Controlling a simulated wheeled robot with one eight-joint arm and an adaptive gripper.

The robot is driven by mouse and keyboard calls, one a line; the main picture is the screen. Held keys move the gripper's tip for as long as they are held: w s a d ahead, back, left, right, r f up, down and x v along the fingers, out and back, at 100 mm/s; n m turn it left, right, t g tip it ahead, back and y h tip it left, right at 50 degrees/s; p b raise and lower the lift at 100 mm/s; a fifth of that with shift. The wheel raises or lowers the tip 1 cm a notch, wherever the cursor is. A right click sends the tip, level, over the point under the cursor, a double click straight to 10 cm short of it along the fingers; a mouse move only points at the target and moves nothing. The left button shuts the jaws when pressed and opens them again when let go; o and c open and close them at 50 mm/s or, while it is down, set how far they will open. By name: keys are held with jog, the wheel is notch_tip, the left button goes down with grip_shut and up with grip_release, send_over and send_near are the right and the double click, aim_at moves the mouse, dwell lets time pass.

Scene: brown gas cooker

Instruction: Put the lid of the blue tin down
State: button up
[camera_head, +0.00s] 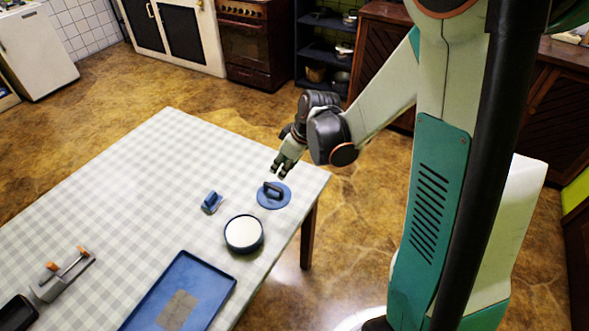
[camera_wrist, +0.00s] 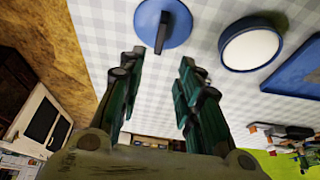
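The lid (camera_head: 283,201) is a blue disc with a dark upright handle. It appears to lie flat on the checked table, near the right edge. The blue tin (camera_head: 244,234) stands just in front of it, uncovered, with a pale round inside. My gripper (camera_head: 279,172) is above and behind the lid, apart from it. In the wrist view my gripper (camera_wrist: 160,61) has its fingers spread with nothing between them. The lid (camera_wrist: 178,31) shows beyond the fingertips there, and the tin (camera_wrist: 252,43) is to its right.
A small blue object (camera_head: 212,202) lies left of the lid. A blue tray (camera_head: 205,272) with a brownish patch is at the table's front. A grey holder with orange-tipped items (camera_head: 65,275) stands at the left. The checked table (camera_head: 165,160) is clear toward the back left.

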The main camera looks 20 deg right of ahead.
jog(key=s+a+r+m+t+h, duration=0.2)
jog(key=s+r+m, duration=0.4)
jog(key=s+r, duration=1.1)
jog(key=shift+s+a+m+t+h, duration=0.35)
jog(key=shift+s+t, duration=0.35)
jog(key=shift+s, duration=0.25)
